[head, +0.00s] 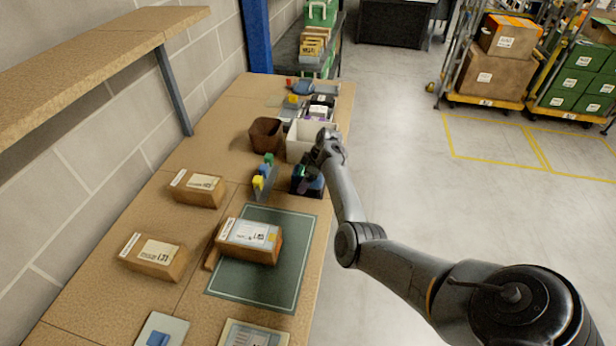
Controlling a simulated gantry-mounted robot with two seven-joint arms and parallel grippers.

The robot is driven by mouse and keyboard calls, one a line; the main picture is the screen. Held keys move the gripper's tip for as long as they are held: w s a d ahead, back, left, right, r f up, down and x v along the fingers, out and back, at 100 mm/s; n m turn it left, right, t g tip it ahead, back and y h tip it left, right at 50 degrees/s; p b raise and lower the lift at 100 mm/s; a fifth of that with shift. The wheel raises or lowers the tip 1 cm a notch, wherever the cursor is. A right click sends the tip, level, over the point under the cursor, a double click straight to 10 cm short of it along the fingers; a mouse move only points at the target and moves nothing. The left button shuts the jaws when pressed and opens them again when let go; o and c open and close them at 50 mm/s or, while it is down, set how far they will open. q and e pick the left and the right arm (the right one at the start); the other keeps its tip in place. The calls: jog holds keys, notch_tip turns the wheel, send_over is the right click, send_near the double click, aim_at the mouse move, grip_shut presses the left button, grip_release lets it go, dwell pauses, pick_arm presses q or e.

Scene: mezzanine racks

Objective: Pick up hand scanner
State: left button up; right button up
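A small dark item with blue and green parts (314,188), which may be the hand scanner in a holder, stands near the right edge of the workbench (200,240). My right gripper (308,180) reaches in from the right and points down over it. The gripper and wrist partly cover this item, and the fingers are too small and dark to show whether they touch or hold it. My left gripper is not in view.
A white bin (301,146) and a brown bin (266,135) stand just behind. A tape dispenser (263,179) is close on the left. A carton (248,241) sits on the green mat (248,284). Two more cartons lie further left, below a shelf (90,62).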

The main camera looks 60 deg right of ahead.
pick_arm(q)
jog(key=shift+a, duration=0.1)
pick_arm(e)
jog(key=shift+c, duration=0.2)
jog(key=shift+c, duration=1.1)
jog(key=c, duration=0.9)
jog(key=shift+c, duration=0.2)
